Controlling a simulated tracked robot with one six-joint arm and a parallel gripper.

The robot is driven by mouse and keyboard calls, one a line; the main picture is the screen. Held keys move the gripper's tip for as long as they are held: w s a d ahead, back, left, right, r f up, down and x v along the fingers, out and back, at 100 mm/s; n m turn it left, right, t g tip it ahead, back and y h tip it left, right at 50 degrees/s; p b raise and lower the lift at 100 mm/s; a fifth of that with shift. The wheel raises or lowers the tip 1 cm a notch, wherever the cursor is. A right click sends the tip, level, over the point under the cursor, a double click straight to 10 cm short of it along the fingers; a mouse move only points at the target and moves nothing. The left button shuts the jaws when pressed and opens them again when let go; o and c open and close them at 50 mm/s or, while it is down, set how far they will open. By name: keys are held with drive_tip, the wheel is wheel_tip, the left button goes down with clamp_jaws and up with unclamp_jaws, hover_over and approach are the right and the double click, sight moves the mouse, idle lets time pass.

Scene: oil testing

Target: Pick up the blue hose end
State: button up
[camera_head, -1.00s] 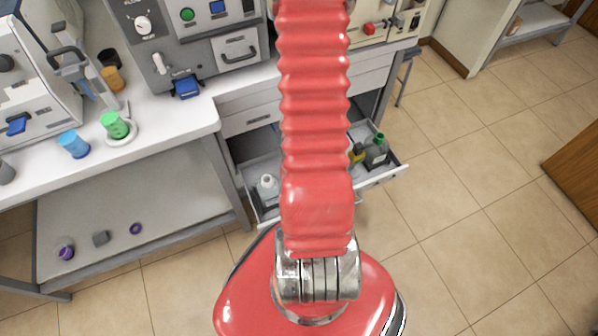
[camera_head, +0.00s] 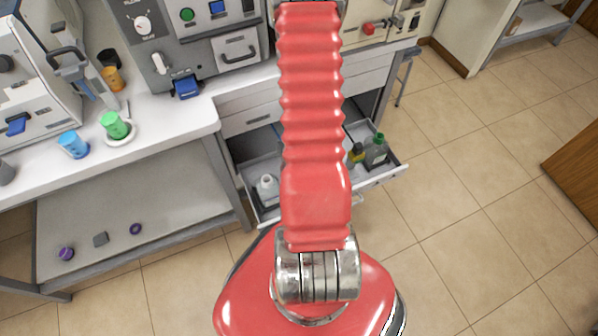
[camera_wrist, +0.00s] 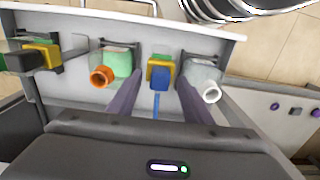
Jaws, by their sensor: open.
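The blue hose end (camera_wrist: 160,78) sits in a yellow holder (camera_wrist: 163,62) on the open drawer (camera_wrist: 215,33), with a thin blue hose running from it toward my gripper body. My gripper (camera_wrist: 160,88) is open, with one dark purple finger on each side of the hose end. I cannot tell how near the fingertips are to it in depth. In the head view the hose end does not show; my red arm covers the middle of the open drawer (camera_head: 385,178).
In the wrist view, a green bottle with an orange neck (camera_wrist: 115,62) is left of the hose end, and a pale bottle with a white neck (camera_wrist: 205,78) is right.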

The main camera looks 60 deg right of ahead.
drive_tip(key=shift+f, duration=1)
drive_tip(key=shift+c, duration=0.3)
drive_tip(key=c, duration=1.1)
